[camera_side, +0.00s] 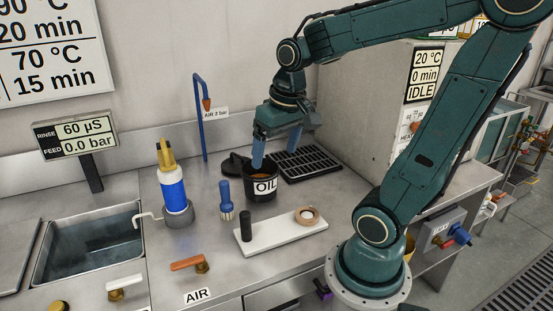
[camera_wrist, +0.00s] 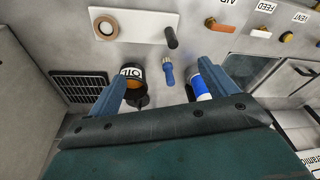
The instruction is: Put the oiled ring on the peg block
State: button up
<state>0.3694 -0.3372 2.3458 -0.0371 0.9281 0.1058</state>
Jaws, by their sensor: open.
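A tan ring (camera_side: 307,215) lies flat on the right end of a white block (camera_side: 281,236). A black upright peg (camera_side: 246,226) stands at the block's left end, apart from the ring. In the wrist view, the ring (camera_wrist: 106,28) and peg (camera_wrist: 171,38) show on the white block (camera_wrist: 137,20) at the top. I cannot tell whether the ring is oiled. My gripper (camera_side: 276,159) is open and empty, above and behind the black oil pot (camera_side: 262,189), with its blue fingers apart. The pot (camera_wrist: 131,83) shows partly behind one finger in the wrist view.
A blue brush (camera_side: 226,198) and a blue bottle (camera_side: 174,190) stand left of the pot. A black grate (camera_side: 308,163) lies behind it, beside a grey cabinet. A sink (camera_side: 90,240) is at the left. An orange-handled valve (camera_side: 190,263) is at the front.

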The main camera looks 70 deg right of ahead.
jog(key=s+a+r+n+t, duration=0.3)
jog(key=s+a+n, duration=0.2)
jog(key=a, duration=0.3)
jog(key=shift+y, duration=0.3)
